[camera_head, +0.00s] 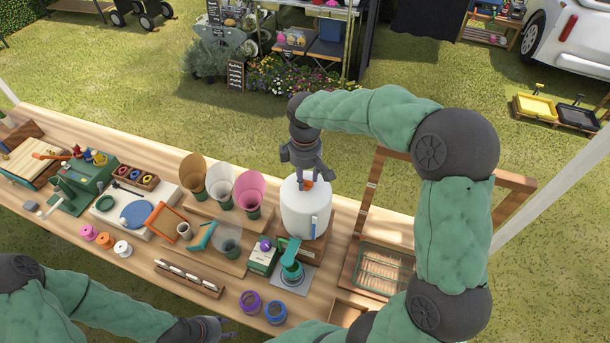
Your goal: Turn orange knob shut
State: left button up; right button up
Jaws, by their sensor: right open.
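The orange knob (308,185) sits on top of the white rounded tank (304,217), which stands on a wooden stand toward the right of the table. My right gripper (304,184) points down from above, with its open fingertips at the knob. The fingers partly hide the knob, and I cannot tell whether they touch it. My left gripper (226,328) is low at the front edge of the table, away from the tank. Its fingers are too small to tell open from shut.
A green watering can (291,265) stands just in front of the tank. Coloured paper cones (249,188) stand left of it. A wire rack (382,267) lies to the right.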

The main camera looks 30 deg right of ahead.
notch_tip(320, 180, up, 12)
dwell(0.6)
dwell(0.4)
